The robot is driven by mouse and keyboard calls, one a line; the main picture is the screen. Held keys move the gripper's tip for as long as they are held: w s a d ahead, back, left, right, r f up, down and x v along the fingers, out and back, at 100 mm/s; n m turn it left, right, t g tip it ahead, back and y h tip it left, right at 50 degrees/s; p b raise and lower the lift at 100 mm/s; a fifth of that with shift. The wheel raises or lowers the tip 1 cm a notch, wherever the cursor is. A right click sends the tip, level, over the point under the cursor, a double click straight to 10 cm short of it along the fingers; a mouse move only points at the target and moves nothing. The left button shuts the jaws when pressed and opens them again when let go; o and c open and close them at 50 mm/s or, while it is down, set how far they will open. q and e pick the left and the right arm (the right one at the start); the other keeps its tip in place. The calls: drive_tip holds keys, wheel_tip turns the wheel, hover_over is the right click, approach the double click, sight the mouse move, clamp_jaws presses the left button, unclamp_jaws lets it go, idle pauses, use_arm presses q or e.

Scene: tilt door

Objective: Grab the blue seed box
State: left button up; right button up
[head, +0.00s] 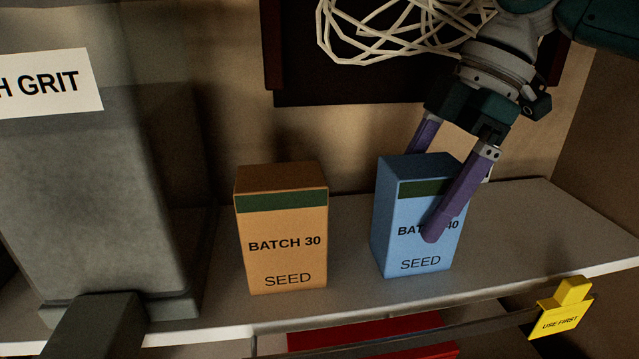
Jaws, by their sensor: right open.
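The blue seed box (399,235), marked "BATCH 40 SEED" with a dark green band, stands upright on the white shelf (350,231). My right gripper (424,195) reaches down from the upper right with its purple fingers open. One finger is in front of the box and covers part of its label. The other finger is behind the box, its tip hidden. I cannot tell whether either finger touches the box. My left gripper is not in view.
An orange box (282,232) marked "BATCH 30 SEED" stands left of the blue one, with a gap between. A grey grit bin (80,200) fills the left. White wire (400,28) hangs above. A yellow "USE FIRST" tag (562,312) is on the front edge.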

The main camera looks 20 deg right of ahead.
clamp_jaws()
idle(0.7)
